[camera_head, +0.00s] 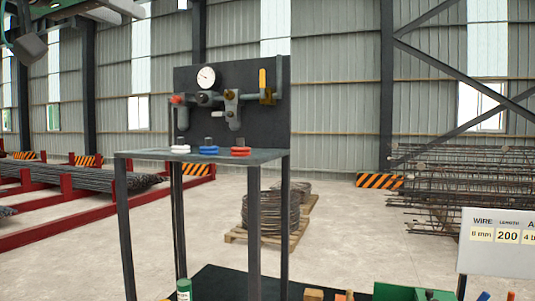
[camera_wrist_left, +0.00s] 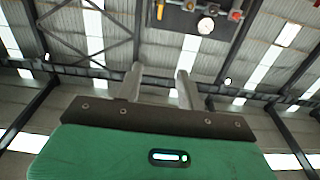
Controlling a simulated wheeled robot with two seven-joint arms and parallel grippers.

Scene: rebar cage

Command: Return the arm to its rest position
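My left gripper (camera_head: 122,10) is raised at the top left of the head view, with its pale fingers pointing right. In the left wrist view its two grey fingers (camera_wrist_left: 160,75) stand apart with nothing between them, so it is open and empty. The fingers extend from a dark plate on the green gripper body. The gripper is well above the small stand and touches nothing that I can see. My right gripper is in neither view.
A stand (camera_head: 262,155) holds white, blue and red rings (camera_head: 240,151). Its dark back panel carries a gauge (camera_head: 206,77), valves and a yellow lever (camera_head: 263,80). A sign (camera_head: 499,240) stands at right. Low in front are a green cylinder (camera_head: 184,289) and a green box (camera_head: 400,292).

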